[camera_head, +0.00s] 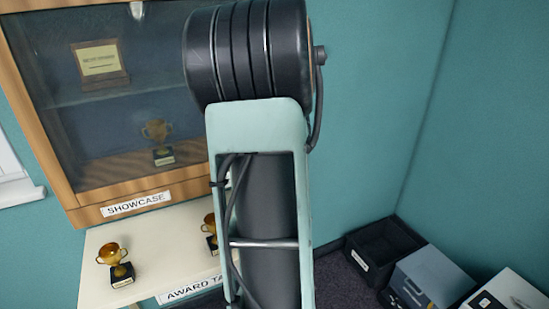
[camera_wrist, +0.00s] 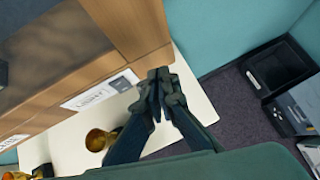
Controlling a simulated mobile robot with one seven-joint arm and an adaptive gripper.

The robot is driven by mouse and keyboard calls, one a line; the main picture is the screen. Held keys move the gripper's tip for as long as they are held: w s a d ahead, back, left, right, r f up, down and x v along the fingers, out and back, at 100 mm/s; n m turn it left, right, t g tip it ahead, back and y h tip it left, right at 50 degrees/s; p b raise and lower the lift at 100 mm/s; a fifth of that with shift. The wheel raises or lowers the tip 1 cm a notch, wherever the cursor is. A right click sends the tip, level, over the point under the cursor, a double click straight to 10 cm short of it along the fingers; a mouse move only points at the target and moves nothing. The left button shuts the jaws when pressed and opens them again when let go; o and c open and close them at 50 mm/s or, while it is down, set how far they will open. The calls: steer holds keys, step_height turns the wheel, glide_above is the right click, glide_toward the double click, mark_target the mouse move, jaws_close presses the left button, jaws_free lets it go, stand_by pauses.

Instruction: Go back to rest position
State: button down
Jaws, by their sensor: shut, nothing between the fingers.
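My gripper (camera_wrist: 160,88) shows in the wrist view, with its dark fingers together and nothing between them. It hangs over the right end of the white award table (camera_wrist: 205,108), beside the wooden showcase (camera_wrist: 140,35). In the head view my arm stands upright in the middle and hides part of the scene; the gripper does not show there. The showcase (camera_head: 55,150) stands behind the table (camera_head: 97,255), with its glass front closed.
A gold trophy (camera_head: 115,262) stands at the table's left, and another (camera_head: 211,228) is partly hidden by my arm. A trophy (camera_head: 158,140) and a plaque (camera_head: 101,62) are inside the showcase. A black bin (camera_head: 385,245) and grey box (camera_head: 432,275) are on the floor at right.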

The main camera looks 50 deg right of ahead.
steer(key=d+p+v, duration=0.1)
steer(key=p+v, duration=0.1)
steer(key=v, duration=0.5)
steer(key=shift+s+r, duration=0.35)
steer(key=shift+s, duration=0.15)
steer(key=shift+a, duration=0.1)
